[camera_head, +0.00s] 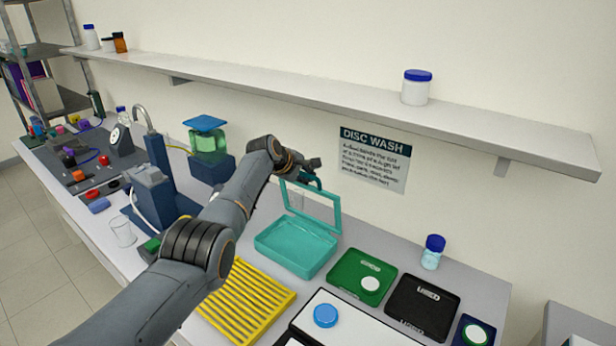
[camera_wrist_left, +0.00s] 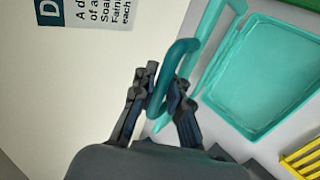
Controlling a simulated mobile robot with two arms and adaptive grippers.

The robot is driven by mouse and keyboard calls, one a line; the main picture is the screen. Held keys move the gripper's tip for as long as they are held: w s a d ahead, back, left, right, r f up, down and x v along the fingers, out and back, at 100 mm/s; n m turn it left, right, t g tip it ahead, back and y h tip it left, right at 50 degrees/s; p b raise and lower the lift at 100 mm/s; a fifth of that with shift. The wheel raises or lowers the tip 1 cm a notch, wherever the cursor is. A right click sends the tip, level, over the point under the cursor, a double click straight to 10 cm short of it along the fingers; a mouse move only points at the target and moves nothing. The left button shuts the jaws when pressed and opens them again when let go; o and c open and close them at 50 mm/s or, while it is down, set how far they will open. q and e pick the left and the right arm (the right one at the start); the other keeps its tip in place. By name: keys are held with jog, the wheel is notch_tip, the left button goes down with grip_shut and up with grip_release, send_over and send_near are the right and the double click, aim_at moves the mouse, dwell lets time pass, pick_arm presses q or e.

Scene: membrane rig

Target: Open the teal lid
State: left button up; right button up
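The teal box (camera_head: 293,262) stands on the bench with its teal lid (camera_head: 338,214) raised, roughly upright along the back edge. The lid is a frame around a clear pane, with a dark teal loop handle (camera_head: 313,183) at its top edge. My left gripper (camera_head: 306,170) is at this handle. In the left wrist view, the fingers of my left gripper (camera_wrist_left: 163,92) close around the loop handle (camera_wrist_left: 176,58), with the open box (camera_wrist_left: 262,75) to the right. The box looks empty. My right gripper is not in view.
A yellow rack (camera_head: 245,303) lies in front of the box. A green tray (camera_head: 360,275) and a black "USED" tray (camera_head: 422,306) lie to the right. A wall shelf (camera_head: 330,103) runs above, and a blue-capped bottle (camera_head: 432,254) stands behind the trays.

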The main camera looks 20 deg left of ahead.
pick_arm(q)
jog(key=shift+o, duration=0.2)
jog(key=shift+s+a+r, duration=0.15)
jog(key=shift+r, duration=0.15)
jog(key=shift+f, duration=0.15)
jog(key=v, duration=1.2)
dwell(0.5)
